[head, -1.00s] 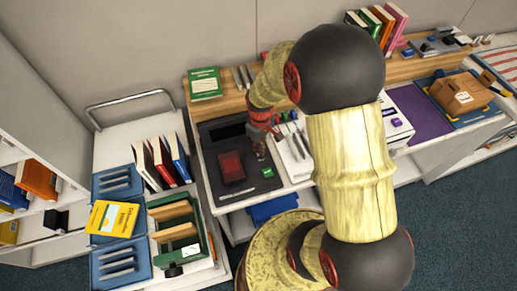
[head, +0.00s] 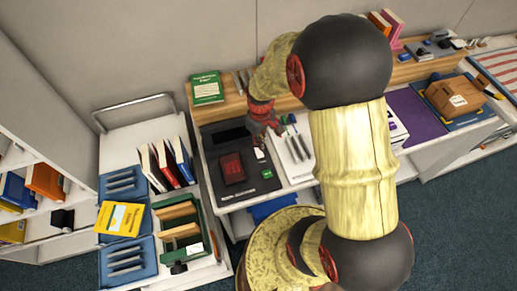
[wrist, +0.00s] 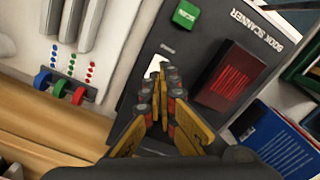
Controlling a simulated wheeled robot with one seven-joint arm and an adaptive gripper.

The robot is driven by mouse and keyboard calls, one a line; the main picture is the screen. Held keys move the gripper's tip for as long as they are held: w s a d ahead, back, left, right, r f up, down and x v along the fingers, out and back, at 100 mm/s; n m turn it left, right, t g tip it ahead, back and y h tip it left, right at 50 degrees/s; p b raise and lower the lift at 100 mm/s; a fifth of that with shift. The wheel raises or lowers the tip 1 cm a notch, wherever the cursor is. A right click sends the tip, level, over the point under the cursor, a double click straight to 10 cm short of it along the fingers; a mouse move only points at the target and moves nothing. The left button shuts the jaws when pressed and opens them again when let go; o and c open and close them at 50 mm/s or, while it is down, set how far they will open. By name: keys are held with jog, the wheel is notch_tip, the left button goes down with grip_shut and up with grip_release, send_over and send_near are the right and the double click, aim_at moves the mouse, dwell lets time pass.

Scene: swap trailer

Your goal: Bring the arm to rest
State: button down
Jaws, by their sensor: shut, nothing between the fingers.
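My gripper (head: 260,139) is shut and empty above the back right part of the black book scanner (head: 272,184) in the head view. In the wrist view my gripper (wrist: 164,80) shows its yellow and grey fingers together, pointing over the scanner (wrist: 150,62). My arm (head: 350,150) is bent, with its large links across the middle of the head view. It hides part of the counter and the shelf behind it.
A cart with blue trays (head: 125,255) and upright books stands left. A cardboard box (head: 455,95) is at the right.

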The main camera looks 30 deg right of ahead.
jog(key=shift+r, duration=0.5)
jog(key=shift+s+m, duration=0.2)
jog(key=shift+m, duration=0.2)
jog(key=s+a+r+t, duration=0.2)
jog(key=s+a+r, duration=0.2)
jog(key=r, duration=0.5)
jog(key=s+a+r+m+t+b, duration=0.1)
jog(key=s+a+r, duration=0.3)
jog(key=r, duration=0.5)
jog(key=s+a+r+m+t+b, duration=0.1)
jog(key=s+a+r, duration=0.3)
jog(key=r, duration=0.5)
jog(key=shift+t, duration=0.8)
